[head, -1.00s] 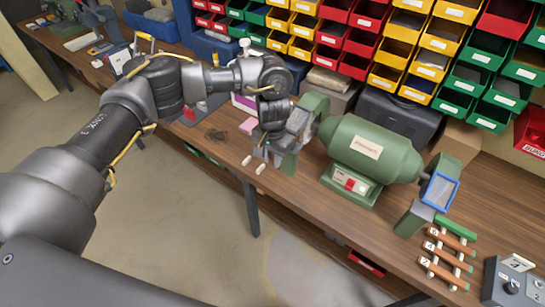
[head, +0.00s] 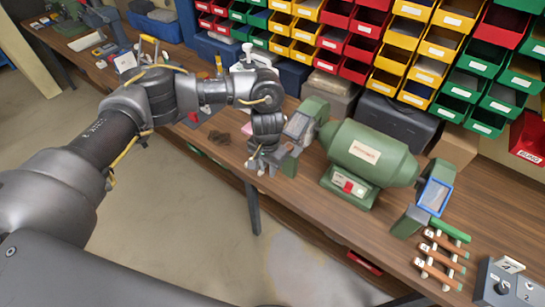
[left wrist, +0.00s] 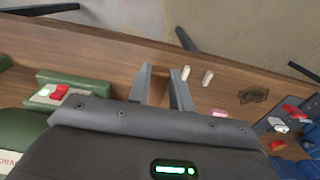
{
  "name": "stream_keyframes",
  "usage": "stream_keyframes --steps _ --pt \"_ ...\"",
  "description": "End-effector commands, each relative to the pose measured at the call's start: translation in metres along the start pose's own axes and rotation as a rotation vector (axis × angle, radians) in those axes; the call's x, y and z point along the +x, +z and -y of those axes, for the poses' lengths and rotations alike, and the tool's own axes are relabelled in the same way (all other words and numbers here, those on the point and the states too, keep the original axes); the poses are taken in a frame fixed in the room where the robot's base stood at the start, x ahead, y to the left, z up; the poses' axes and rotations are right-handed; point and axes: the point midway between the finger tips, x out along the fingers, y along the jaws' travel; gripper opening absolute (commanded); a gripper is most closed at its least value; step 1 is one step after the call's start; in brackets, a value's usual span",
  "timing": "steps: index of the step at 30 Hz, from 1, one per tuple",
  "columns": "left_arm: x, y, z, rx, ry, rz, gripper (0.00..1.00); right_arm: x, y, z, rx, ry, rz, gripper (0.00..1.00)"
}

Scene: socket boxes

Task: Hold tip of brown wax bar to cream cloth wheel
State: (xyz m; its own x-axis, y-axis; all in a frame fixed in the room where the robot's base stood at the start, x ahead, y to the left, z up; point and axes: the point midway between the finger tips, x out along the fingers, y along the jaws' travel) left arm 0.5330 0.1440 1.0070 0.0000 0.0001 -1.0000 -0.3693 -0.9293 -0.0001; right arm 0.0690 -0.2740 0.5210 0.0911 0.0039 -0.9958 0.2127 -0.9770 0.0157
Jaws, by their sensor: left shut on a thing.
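My left gripper (head: 266,166) is at the front edge of the bench, left of the green buffing machine (head: 370,152). Its two fingers (left wrist: 160,88) point down over the wood in the left wrist view. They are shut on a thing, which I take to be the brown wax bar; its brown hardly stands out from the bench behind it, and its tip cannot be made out. The cream cloth wheel is not clearly visible; the machine's left guard (head: 309,118) and my wrist stand in that area. My right gripper is not in view.
Two pale pegs (left wrist: 196,75) stand near the gripper. Coloured bins (head: 440,40) line the back.

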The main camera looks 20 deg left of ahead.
Motion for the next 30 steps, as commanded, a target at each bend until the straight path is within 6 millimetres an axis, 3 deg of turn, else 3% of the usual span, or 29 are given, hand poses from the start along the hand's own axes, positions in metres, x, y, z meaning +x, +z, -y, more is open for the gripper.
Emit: stream_keyframes --steps 1,12,18,25,30 --pt "-0.006 0.005 0.000 0.000 0.001 0.001 0.00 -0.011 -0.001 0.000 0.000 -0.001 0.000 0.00" --pt "-0.008 0.040 0.000 -0.001 0.002 0.001 0.00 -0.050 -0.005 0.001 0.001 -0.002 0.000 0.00" --pt "-0.004 0.056 0.000 0.000 0.000 0.000 0.00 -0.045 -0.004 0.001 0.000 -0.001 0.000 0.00" --pt "-0.004 0.060 0.000 0.000 0.000 -0.001 0.00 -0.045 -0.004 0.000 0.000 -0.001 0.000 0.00" --pt "-0.017 0.058 0.000 0.001 0.001 -0.004 0.00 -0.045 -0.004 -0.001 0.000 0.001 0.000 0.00"
